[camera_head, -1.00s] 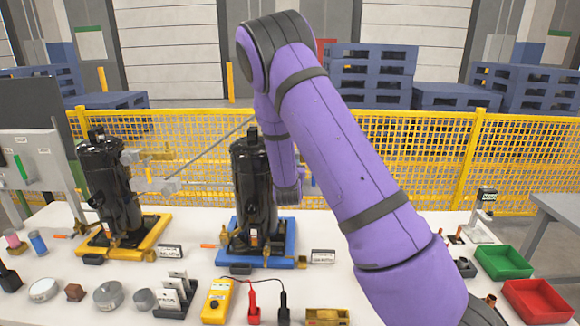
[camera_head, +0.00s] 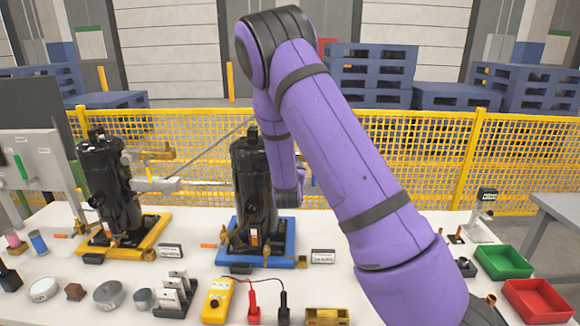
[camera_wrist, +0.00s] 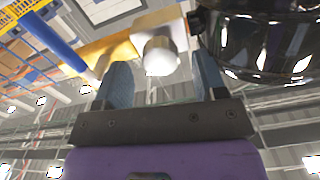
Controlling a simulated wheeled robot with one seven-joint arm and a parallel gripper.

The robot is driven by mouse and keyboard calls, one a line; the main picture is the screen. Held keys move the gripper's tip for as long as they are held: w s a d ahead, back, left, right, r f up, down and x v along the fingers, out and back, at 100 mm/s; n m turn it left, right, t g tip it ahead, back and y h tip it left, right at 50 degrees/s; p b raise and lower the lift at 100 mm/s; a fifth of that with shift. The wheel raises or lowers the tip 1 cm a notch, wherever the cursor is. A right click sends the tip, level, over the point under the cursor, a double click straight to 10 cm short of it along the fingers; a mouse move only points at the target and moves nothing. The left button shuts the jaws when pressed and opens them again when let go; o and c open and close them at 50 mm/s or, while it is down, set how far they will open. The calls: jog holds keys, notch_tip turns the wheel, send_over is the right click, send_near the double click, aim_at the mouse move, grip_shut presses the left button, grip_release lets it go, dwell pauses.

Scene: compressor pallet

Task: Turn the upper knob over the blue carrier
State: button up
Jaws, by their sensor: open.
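The blue carrier (camera_head: 290,226) lies on the white table and bears a black compressor (camera_head: 250,190). The upper knob over it is hidden behind my purple arm in the head view. In the wrist view a pale, shiny knob (camera_wrist: 160,56) sits on a brass-yellow bar (camera_wrist: 122,45) beside a glossy black body (camera_wrist: 265,45). My gripper (camera_wrist: 163,72) is open, with one blue-grey finger on each side of the knob's lower part. I cannot tell whether either finger touches it. My gripper is hidden in the head view.
A second black compressor (camera_head: 108,185) stands on a yellow carrier (camera_head: 150,238) at the left. A yellow meter (camera_head: 217,300) with leads is in front. A green tray (camera_head: 503,262) and a red tray (camera_head: 537,301) stand at the right. A yellow mesh fence (camera_head: 400,150) runs behind.

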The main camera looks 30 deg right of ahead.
jog(key=v, duration=0.9)
jog(key=shift+a+r, duration=0.1)
